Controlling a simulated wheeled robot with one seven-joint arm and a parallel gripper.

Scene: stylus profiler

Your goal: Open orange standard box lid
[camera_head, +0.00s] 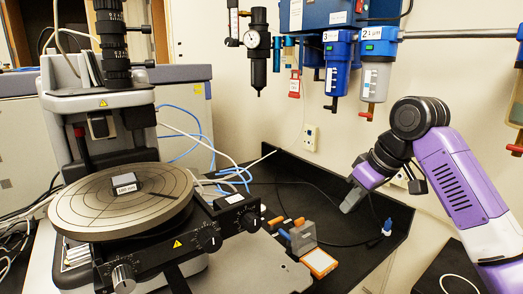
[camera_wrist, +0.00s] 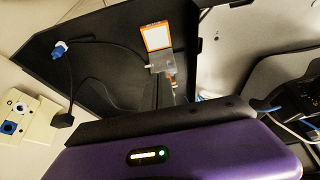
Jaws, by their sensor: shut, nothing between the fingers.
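The orange standard box (camera_head: 319,262) is a small flat box with an orange rim and a pale top. It lies on the black bench near its front, right of the profiler; its lid looks down, though the seam is too small to tell. It also shows in the wrist view at top centre (camera_wrist: 157,37). My gripper (camera_head: 350,203) is shut and empty, pointing down and left in the air, above and to the right of the box and apart from it. In the wrist view my purple gripper body fills the bottom.
A grey holder (camera_head: 303,238) with orange- and blue-handled tools stands just behind the box. A black cable crosses the bench; open bench lies between box and bottle.

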